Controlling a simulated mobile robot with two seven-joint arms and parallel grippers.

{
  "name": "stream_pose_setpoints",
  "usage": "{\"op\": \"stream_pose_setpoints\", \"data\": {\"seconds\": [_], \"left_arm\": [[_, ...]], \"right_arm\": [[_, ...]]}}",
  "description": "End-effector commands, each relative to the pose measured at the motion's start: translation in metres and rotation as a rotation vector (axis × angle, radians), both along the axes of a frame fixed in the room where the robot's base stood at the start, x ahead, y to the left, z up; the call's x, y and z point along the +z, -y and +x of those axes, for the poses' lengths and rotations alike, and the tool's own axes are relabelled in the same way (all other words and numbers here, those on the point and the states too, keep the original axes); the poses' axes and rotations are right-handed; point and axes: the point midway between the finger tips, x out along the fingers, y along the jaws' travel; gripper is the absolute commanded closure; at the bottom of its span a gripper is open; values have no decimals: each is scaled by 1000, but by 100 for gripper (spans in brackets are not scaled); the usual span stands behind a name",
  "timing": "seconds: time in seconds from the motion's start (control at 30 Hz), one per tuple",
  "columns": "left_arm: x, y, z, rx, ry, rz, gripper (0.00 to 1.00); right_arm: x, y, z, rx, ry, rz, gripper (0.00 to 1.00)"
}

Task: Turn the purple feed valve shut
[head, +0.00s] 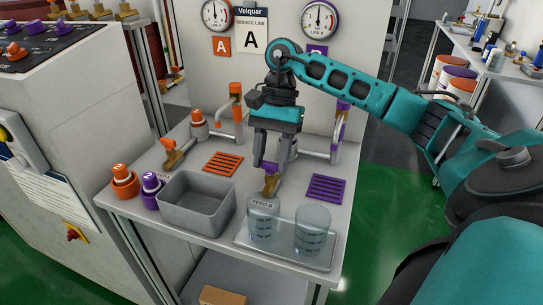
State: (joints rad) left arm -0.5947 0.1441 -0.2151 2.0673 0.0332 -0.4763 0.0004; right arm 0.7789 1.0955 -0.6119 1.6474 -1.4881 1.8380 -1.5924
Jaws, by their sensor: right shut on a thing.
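The purple feed valve (271,186) stands on the grey bench, with a brass body and a purple handle. My right gripper (271,165) reaches down over it from above, its fingers on either side of the purple handle and shut on it. The fingers and wrist hide part of the handle, so its exact angle is hard to tell. My left gripper is not in view.
Two clear measuring beakers (312,230) stand on a tray (285,254) just in front of the valve. A grey bin (195,204) is to the left. An orange valve (173,156), orange and purple bottles (151,189), and a purple drain grate (326,189) are nearby.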

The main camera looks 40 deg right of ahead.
Motion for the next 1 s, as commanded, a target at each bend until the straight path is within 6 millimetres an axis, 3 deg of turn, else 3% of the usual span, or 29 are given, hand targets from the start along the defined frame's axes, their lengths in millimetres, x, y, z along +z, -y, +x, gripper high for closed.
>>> {"op": "stream_pose_setpoints", "data": {"seconds": [0.43,0.47,0.5,0.7,1.0], "left_arm": [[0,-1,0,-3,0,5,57],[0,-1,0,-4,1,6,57],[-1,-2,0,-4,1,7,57],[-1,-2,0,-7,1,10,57],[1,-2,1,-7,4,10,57]], "right_arm": [[0,0,1,7,2,-2,87],[0,0,0,7,2,-2,54],[0,0,0,7,2,-2,50],[0,0,0,6,1,-2,31],[4,1,1,6,2,-1,31]]}}
